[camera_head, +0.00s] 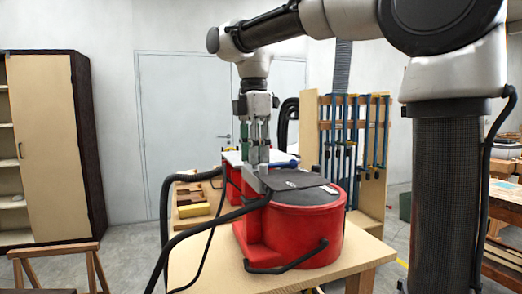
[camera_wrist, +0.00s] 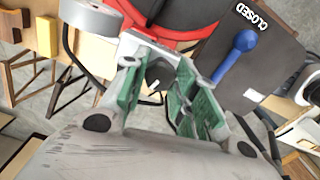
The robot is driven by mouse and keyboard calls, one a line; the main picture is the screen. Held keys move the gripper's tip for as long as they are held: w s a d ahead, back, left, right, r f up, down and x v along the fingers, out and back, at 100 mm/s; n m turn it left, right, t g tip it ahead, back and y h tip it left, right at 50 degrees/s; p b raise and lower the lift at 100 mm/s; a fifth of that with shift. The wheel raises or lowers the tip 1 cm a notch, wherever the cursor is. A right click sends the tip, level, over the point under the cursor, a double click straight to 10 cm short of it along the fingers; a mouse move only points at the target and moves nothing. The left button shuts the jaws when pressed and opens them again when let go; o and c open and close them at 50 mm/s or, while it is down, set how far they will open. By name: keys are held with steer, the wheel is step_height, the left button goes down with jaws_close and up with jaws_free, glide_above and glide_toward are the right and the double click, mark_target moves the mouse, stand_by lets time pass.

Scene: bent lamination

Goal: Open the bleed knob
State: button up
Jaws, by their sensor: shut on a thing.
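The red round machine (camera_head: 300,232) with a dark grey top stands on a wooden table. My gripper (camera_head: 261,166) points straight down at its upper left part. In the wrist view my gripper (camera_wrist: 157,72) has its green-padded fingers closed around a small dark knob (camera_wrist: 158,73) with a pale mark, which I take for the bleed knob. The fingers hide part of it. A blue lever (camera_wrist: 236,55) lies on a dark plate beside the gripper, near a "CLOSED" label (camera_wrist: 253,17). The blue lever also shows in the head view (camera_head: 284,163), just right of the fingers.
Black hoses (camera_head: 195,232) loop in front of and left of the machine. A rack of blue clamps (camera_head: 352,140) stands behind it. A tall cabinet (camera_head: 45,140) stands at far left.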

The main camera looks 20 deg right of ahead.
steer(key=shift+d+n, duration=0.15)
steer(key=shift+n, duration=1.45)
steer(key=o, duration=1)
steer(key=shift+r, duration=0.15)
step_height(320, 180, up, 12)
steer(key=shift+f, duration=0.1)
